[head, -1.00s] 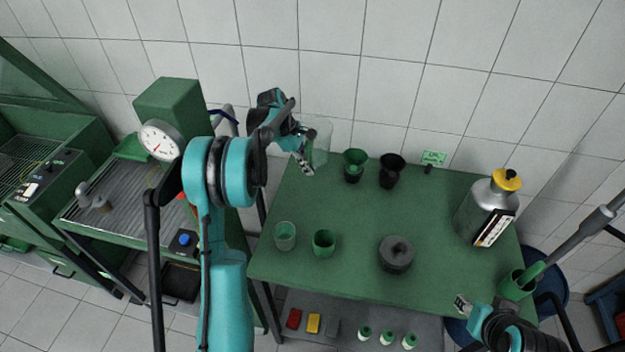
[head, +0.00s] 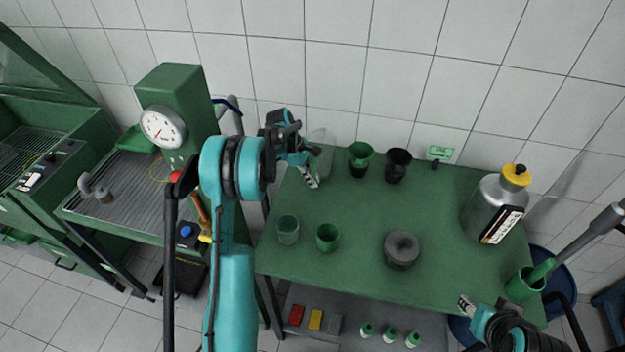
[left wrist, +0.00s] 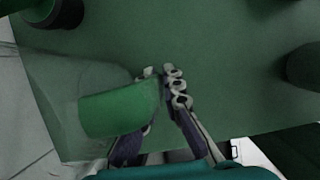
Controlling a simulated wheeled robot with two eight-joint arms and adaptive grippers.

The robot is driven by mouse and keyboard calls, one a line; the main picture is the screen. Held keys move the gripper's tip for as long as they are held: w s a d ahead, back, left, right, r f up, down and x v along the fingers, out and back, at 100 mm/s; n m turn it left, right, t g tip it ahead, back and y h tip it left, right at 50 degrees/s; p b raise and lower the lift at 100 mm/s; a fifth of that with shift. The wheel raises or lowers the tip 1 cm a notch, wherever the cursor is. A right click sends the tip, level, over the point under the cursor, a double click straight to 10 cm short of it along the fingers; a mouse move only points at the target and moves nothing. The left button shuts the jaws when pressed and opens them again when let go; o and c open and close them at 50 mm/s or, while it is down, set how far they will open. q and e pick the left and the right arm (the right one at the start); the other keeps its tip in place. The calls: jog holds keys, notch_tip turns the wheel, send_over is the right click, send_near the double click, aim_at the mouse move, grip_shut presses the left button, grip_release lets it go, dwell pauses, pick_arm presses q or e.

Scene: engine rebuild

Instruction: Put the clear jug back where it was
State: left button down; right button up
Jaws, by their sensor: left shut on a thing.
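The clear jug (head: 325,146) is at the back left corner of the green table (head: 350,205), close to the wall and left of the green funnel-topped cup. My left gripper (head: 311,175) is beside it and shut on it. In the left wrist view the jug (left wrist: 60,80) fills the left side, see-through and blurred, with a solid green patch in its near part. My left gripper's fingers (left wrist: 162,78) are at its right side. I cannot tell whether the jug's base touches the table. My right gripper (head: 466,304) is at the table's front right; its opening is unclear.
Right of the jug stand a green funnel-topped cup (head: 360,160) and a black one (head: 396,166). Two cups (head: 288,229) (head: 327,237) and a dark lidded pot (head: 401,250) stand nearer. A silver yellow-capped bottle (head: 490,210) is at right. The table's middle is clear.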

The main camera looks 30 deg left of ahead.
pick_arm(q)
jog(key=c, duration=2.1)
grip_release()
jog(key=shift+f, duration=0.2)
jog(key=o, duration=0.4)
jog(key=shift+r, duration=0.2)
